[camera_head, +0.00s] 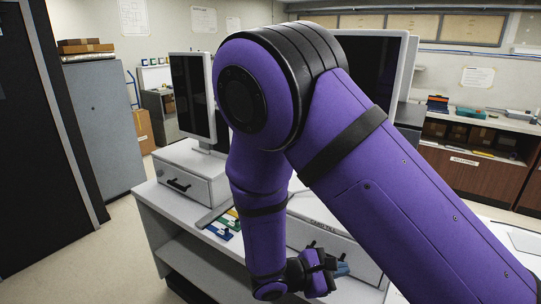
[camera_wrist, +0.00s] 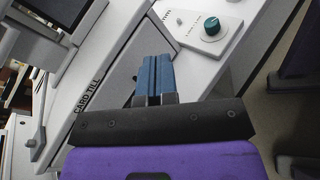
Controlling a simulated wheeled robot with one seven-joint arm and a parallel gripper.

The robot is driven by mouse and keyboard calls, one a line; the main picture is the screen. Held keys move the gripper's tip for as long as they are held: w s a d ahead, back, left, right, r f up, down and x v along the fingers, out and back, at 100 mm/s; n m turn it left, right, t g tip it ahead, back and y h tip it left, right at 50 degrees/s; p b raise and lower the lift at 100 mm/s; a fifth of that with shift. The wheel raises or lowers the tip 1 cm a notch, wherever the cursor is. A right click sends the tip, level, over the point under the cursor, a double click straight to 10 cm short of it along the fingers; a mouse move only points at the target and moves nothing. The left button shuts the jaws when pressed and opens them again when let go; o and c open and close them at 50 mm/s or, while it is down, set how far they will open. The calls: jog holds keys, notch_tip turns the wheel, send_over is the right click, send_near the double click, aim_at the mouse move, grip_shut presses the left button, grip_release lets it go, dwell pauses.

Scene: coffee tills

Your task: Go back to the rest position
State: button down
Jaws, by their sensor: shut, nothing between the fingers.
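My purple arm fills the middle of the head view, bent at the elbow with the forearm hanging down over the counter. My gripper (camera_head: 341,268) is low in the head view, partly hidden by my own wrist. In the wrist view my gripper (camera_wrist: 154,70) shows two blue fingers pressed together with nothing between them. It is in front of a white till labelled "CARD TILL" (camera_wrist: 70,130). I cannot tell how far the fingertips are from its surface.
A white panel with a green knob (camera_wrist: 211,25) lies past the fingertips. A white cash drawer (camera_head: 188,180) with a black handle and a monitor (camera_head: 192,95) stand on the counter (camera_head: 150,205) at left. Coloured cards (camera_head: 226,222) lie beside my forearm. Open floor (camera_head: 75,260) is at left.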

jog(key=s+d+r+m+y, duration=0.4)
jog(key=s+r+m+y, duration=0.1)
jog(key=r, duration=0.5)
jog(key=s+d+r+m+y, duration=0.5)
jog(key=r+m, duration=0.1)
jog(key=r, duration=0.5)
jog(key=s+d+r+m+t+y, duration=0.1)
jog(key=s+d+r+m+y, duration=0.3)
jog(key=r, duration=0.6)
jog(key=shift+s+d+r+m+y, duration=0.25)
jog(key=shift+s+d+m+y, duration=0.15)
jog(key=shift+s+d+m, duration=0.4)
